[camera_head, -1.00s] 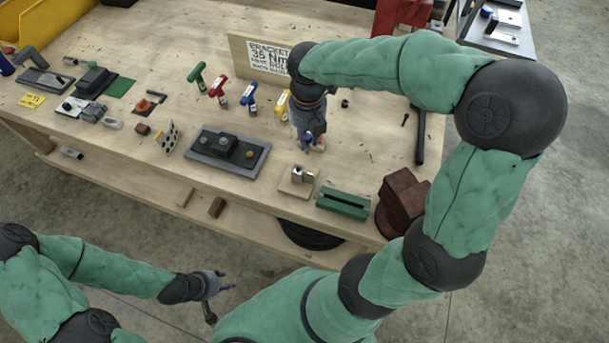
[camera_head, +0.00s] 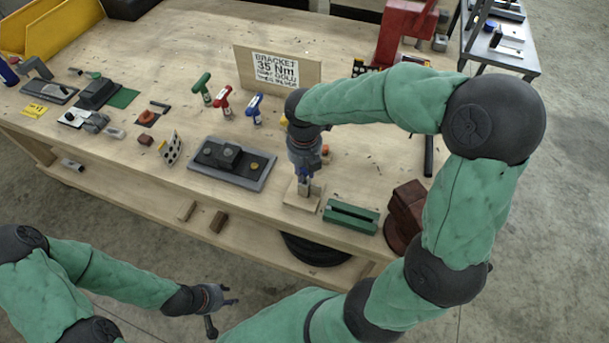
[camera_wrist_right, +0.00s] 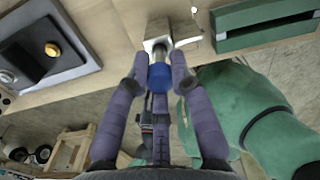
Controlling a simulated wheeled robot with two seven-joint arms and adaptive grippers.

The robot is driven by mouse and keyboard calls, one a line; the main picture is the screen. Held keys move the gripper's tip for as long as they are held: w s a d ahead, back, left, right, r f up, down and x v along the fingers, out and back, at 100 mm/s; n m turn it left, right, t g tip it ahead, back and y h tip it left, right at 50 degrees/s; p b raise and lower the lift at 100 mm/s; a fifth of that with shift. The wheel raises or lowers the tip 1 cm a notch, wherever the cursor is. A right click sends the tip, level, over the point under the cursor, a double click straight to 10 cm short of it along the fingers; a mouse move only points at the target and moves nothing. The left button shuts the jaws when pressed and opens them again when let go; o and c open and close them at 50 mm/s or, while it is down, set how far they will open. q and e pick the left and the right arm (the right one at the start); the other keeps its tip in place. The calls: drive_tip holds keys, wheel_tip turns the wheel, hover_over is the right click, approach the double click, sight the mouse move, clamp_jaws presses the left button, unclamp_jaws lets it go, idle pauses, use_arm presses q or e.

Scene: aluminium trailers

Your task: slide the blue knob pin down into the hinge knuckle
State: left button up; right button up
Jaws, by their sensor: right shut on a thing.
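The blue knob pin (camera_wrist_right: 160,76) is between the fingers of my right gripper (camera_wrist_right: 160,84), which is shut on its knob. The bright metal shank shows past the knob, pointing at the hinge knuckle (camera_wrist_right: 158,36). The knuckle is a small silver block on a light wooden base (camera_head: 298,203) near the front edge of the bench. In the head view my right gripper (camera_head: 304,176) is over the knuckle and partly hides it. I cannot tell whether the pin's tip is inside the bore. My left gripper (camera_head: 226,298) is open and empty, in front of the bench.
A green slotted block (camera_head: 350,215) is just right of the wooden base, with a dark red vise (camera_head: 405,210) beyond it. A grey tray (camera_head: 215,172) lies to the left. Red (camera_head: 222,103) and blue (camera_head: 254,108) T-handle tools stand behind, near a lettered sign (camera_head: 276,69).

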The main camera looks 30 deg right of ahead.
sight(304, 171)
drive_tip(key=shift+f, duration=0.9)
drive_tip(key=shift+f, duration=0.15)
drive_tip(key=o, duration=0.9)
drive_tip(key=shift+o, duration=0.2)
wheel_tip(304, 171, up, 12)
drive_tip(key=p, duration=0.3)
drive_tip(key=shift+r+p, duration=0.2)
drive_tip(key=shift+p, duration=0.1)
drive_tip(key=shift+s+a, duration=0.1)
